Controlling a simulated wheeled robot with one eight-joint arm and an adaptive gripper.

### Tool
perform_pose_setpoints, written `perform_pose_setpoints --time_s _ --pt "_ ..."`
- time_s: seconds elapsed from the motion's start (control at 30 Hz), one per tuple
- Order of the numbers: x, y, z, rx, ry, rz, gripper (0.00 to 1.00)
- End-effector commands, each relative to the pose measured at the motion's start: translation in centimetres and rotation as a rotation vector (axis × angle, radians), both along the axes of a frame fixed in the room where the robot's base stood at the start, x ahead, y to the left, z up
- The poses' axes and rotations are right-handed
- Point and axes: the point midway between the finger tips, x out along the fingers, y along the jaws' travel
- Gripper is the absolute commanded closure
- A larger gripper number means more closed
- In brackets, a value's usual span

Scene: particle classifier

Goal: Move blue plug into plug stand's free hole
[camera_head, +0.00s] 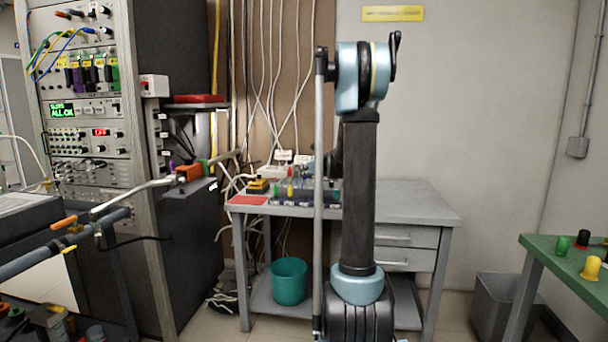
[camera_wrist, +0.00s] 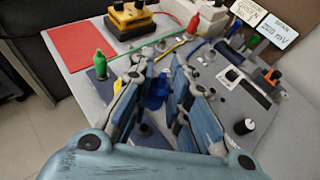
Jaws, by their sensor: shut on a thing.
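The blue plug (camera_wrist: 157,92) is between my gripper's fingers in the wrist view. My gripper (camera_wrist: 160,88) is shut on it, above the grey table. What looks like the dark plug stand (camera_wrist: 92,74) runs beneath and behind my fingers, largely hidden. A green plug (camera_wrist: 100,63) stands upright at its left end, and a yellow plug (camera_wrist: 118,86) shows beside my left finger. I cannot make out which hole is free. In the head view, small plugs and dark items stand on the desk; my arm hides my gripper there.
On the grey desk (camera_head: 420,200) lie a red sheet (camera_wrist: 82,46) and a yellow-black box (camera_wrist: 130,20). A teal bin (camera_head: 289,281) is below; a green table (camera_head: 560,262) stands right.

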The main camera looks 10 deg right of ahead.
Motion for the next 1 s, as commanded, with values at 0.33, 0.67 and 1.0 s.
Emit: perform_pose_setpoints --time_s 0.33,0.67,1.0 --pt "0.0 -0.1 -2.6 0.0 0.0 -0.001 1.0" --pt "0.0 -0.1 -4.8 0.0 0.0 -0.001 1.0" --pt "0.0 -0.1 -5.5 0.0 0.0 -0.001 1.0"
